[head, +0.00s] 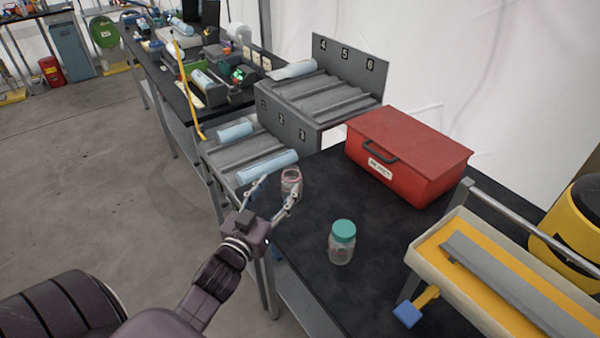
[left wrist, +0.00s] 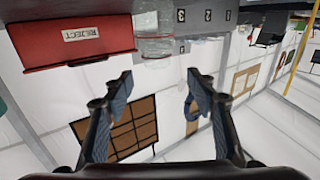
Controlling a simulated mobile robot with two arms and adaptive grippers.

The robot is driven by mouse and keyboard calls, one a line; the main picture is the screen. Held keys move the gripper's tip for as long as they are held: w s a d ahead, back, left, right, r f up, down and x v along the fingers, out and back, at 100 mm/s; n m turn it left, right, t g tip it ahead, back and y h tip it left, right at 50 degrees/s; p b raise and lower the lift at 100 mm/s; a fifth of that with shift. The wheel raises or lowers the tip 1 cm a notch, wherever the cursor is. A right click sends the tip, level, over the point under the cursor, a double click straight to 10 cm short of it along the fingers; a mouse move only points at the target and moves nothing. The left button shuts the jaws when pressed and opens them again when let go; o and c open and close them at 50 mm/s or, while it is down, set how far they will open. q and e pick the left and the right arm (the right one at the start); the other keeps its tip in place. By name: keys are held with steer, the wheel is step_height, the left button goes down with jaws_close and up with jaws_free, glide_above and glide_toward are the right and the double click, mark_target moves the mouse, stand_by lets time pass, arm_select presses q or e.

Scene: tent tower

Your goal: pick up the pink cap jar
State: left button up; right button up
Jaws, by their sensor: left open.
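The pink cap jar (head: 291,181) is a small clear jar with a pinkish rim, upright near the left edge of the dark table. My left gripper (head: 277,189) is open, with its fingers reaching up to the jar; one finger overlaps the jar's lower right side. I cannot tell whether they touch. In the left wrist view the open fingers (left wrist: 158,76) have nothing visible between their tips. A clear jar-like shape (left wrist: 154,46) shows beyond them at the top, its cap not discernible. My right gripper is not in view.
A teal-capped jar (head: 341,243) stands nearer on the table. A red reject box (head: 425,165) is behind it, and also shows in the left wrist view (left wrist: 70,42). A numbered rack (head: 318,95) with bluish cylinders is at the back left. A yellow-lined tray (head: 480,270) is at right.

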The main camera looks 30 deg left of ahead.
mark_target(288, 176)
arm_select(q)
steer(key=shift+w+a, duration=0.15)
steer(key=shift+w, duration=0.85)
steer(key=shift+w+r+p, duration=0.1)
steer(key=shift+w+p, duration=0.4)
steer(key=shift+w, duration=0.3)
steer(key=w, duration=0.2)
steer(key=shift+w+a+f+p, duration=0.1)
steer(key=shift+w+f+p, duration=0.15)
steer(key=shift+w+p, duration=0.15)
steer(key=shift+w+a+f, duration=0.15)
steer(key=shift+w+f, duration=0.05)
steer(key=shift+w, duration=0.55)
steer(key=c, duration=1.3)
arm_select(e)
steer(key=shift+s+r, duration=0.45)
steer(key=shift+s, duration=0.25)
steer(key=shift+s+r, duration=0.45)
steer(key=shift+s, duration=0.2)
